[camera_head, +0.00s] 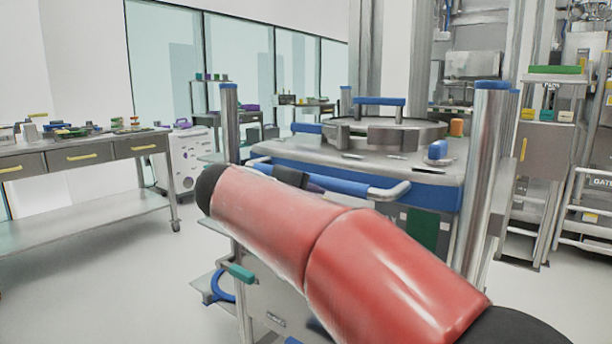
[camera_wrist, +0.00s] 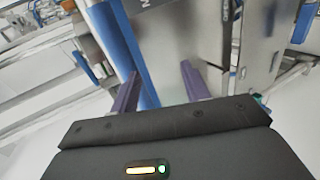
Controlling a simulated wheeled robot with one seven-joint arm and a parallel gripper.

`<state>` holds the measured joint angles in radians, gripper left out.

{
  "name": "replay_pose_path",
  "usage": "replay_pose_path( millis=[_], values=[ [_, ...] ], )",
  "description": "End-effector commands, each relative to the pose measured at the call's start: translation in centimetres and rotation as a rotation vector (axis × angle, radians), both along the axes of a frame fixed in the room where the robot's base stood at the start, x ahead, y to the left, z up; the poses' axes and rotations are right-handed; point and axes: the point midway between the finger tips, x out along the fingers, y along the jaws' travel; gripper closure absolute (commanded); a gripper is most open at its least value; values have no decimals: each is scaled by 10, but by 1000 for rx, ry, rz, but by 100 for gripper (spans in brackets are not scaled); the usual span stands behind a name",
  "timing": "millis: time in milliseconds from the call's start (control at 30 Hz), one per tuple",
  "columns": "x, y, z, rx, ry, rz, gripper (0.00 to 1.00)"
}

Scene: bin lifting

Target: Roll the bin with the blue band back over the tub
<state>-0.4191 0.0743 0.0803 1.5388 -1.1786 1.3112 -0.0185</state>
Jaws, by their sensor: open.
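A steel bin with a blue band (camera_head: 345,183) stands in the middle of the head view, behind my red arm. It has a round lid (camera_head: 385,132) with a blue handle, and a silver bent handle (camera_head: 385,192) at its front. My arm hides much of its lower front. My gripper (camera_wrist: 158,88) is open in the wrist view, its two purple fingers apart. A blue bar (camera_wrist: 122,40) runs between the fingers in the picture, close to the left one; contact cannot be told. I cannot make out the tub.
Steel posts with blue caps (camera_head: 490,130) stand beside the bin. A steel table with drawers (camera_head: 95,153) is at the left, and shelving (camera_head: 545,150) is at the right. The floor (camera_head: 110,270) at the left front is clear.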

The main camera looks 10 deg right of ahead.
Motion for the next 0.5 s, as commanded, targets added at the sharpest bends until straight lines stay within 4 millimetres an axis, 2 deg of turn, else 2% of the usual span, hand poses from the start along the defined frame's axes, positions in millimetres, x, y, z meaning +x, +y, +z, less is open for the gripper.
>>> replay_pose_path(
  millis=[33,100,233,367,500],
  values=[
    [14,16,11,-48,-24,13,54],
    [26,31,23,-105,-59,20,54],
    [38,46,37,-163,-99,24,54],
    [45,42,38,-176,-109,21,54],
    [59,26,34,-176,-107,19,54]
  ],
)
